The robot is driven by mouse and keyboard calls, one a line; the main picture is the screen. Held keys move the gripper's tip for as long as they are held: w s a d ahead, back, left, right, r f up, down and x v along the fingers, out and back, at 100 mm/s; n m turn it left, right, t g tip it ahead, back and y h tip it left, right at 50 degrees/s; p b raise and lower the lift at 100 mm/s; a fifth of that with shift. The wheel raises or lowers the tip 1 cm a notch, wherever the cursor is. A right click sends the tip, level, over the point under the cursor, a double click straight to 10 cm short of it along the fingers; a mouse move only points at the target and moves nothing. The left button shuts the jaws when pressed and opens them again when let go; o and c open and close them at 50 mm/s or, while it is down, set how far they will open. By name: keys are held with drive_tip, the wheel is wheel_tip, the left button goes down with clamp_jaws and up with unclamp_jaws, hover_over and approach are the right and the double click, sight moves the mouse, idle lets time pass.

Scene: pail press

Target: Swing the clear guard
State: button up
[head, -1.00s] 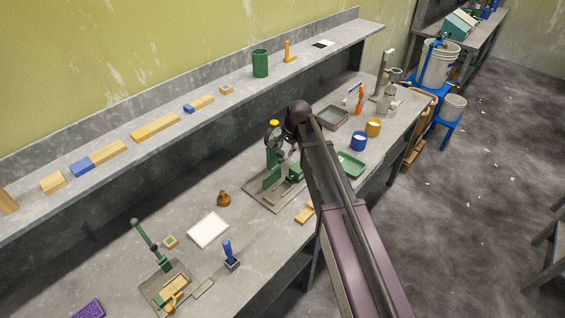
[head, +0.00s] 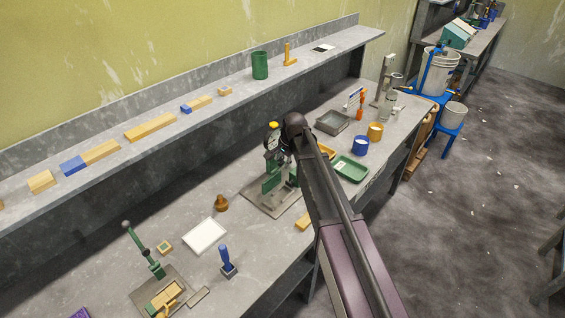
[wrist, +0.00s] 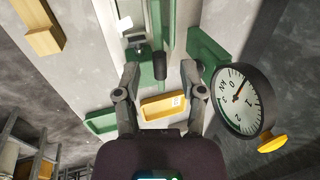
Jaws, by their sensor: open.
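The green press (head: 271,184) stands on a grey base plate on the bench, with a round dial gauge (head: 271,138) at its top. In the wrist view the gauge (wrist: 238,100) and its yellow knob (wrist: 272,144) are to the right of my gripper. My gripper (wrist: 158,72) is open at the press. A short dark cylinder (wrist: 159,66) shows between its fingertips; I cannot tell whether they touch it. I cannot clearly make out the clear guard in either view. My arm hides part of the press in the head view.
A green tray (head: 351,169), a yellow tray (wrist: 163,106), a blue cup (head: 360,145) and a yellow cup (head: 376,131) are right of the press. A lever tool (head: 146,252) and a white sheet (head: 204,235) are left. A shelf (head: 70,189) runs behind.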

clamp_jaws()
drive_tip(key=shift+s+a+f, duration=0.1)
drive_tip(key=shift+s, duration=0.1)
idle(0.3)
